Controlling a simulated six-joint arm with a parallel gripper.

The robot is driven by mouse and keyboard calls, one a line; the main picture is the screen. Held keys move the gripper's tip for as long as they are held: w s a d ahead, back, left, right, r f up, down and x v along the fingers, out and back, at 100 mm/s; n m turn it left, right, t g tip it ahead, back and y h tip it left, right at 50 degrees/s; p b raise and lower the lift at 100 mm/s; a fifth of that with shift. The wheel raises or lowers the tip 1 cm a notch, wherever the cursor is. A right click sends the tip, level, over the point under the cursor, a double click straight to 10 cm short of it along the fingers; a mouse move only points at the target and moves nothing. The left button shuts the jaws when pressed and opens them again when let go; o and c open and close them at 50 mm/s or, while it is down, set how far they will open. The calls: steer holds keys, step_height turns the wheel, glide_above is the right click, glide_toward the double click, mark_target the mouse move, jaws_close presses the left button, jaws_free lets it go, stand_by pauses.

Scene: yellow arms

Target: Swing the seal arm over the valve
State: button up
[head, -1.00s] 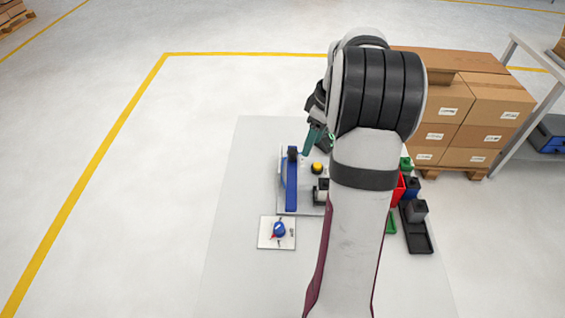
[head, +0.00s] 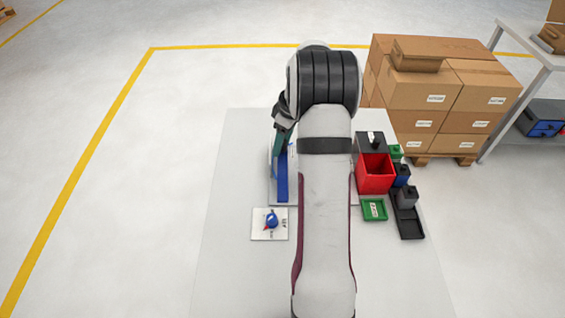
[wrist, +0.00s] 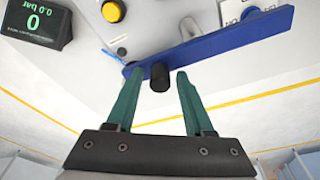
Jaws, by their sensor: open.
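The seal arm looks to be the long blue bar (wrist: 225,40) in the wrist view, with a black knob (wrist: 160,78) standing near one end. In the head view the blue bar (head: 283,185) lies lengthwise, partly covered by my arm. My gripper (wrist: 158,72) is open, its two green fingers on either side of the black knob with gaps at both sides. In the head view my gripper (head: 284,138) is over the far end of the bar. A small grey round part (wrist: 113,11) sits beyond the bar; I cannot tell whether it is the valve.
A yellow button (wrist: 122,53) and a display (wrist: 36,22) reading 0.0 bar stand near the bar. A white plate with a blue knob (head: 271,221) lies nearer. A red bin (head: 376,175), a green tray (head: 375,210) and a black tray (head: 409,224) are at right.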

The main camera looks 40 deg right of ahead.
steer(key=shift+c, duration=0.3)
steer(key=c, duration=0.6)
steer(key=shift+s+d+r, duration=0.1)
steer(key=shift+s+d, duration=0.35)
steer(key=shift+s, duration=0.1)
steer(key=shift+c, duration=0.2)
steer(key=shift+s+d, duration=0.25)
steer(key=shift+s, duration=0.5)
steer(key=shift+s+d, duration=0.1)
steer(key=shift+s, duration=0.45)
